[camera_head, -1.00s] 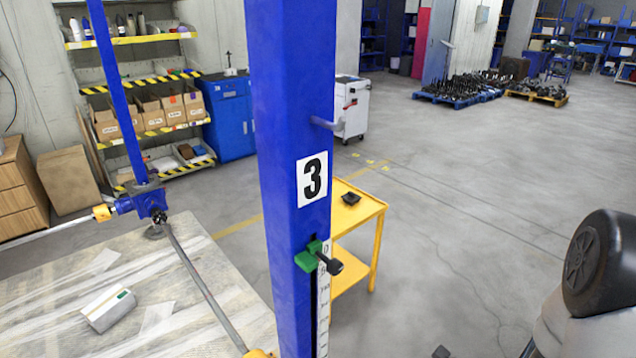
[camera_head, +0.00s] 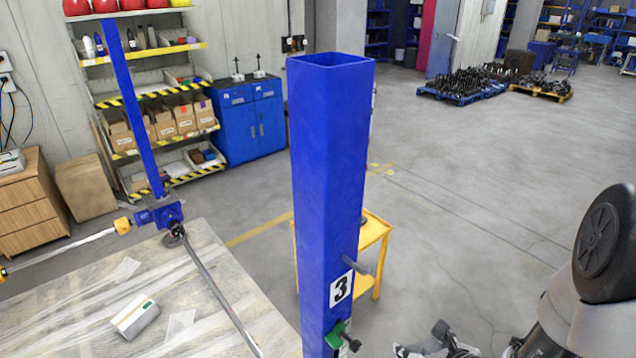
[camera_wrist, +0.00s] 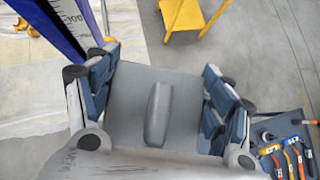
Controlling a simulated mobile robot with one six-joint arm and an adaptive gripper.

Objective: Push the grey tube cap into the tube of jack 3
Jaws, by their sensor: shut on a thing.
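Jack 3 is an upright blue square tube (camera_head: 330,180) with a number 3 label, and its open top (camera_head: 330,60) shows in the head view. Part of a blue post with a scale (camera_wrist: 60,25) shows at the upper left of the wrist view. The grey tube cap (camera_wrist: 130,100) is a flat square plate with a raised rib, between the fingers of my gripper (camera_wrist: 158,100). My gripper is shut on it by two opposite edges. In the head view only part of my gripper (camera_head: 425,347) shows at the bottom edge, right of and well below the tube top.
A yellow cart (camera_head: 375,235) stands behind the tube. A grey handle (camera_head: 358,265) and a green clamp (camera_head: 336,335) stick out of it. A pale table (camera_head: 90,290) lies at the left. A dark tray (camera_wrist: 290,145) with several tools is at the wrist view's lower right.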

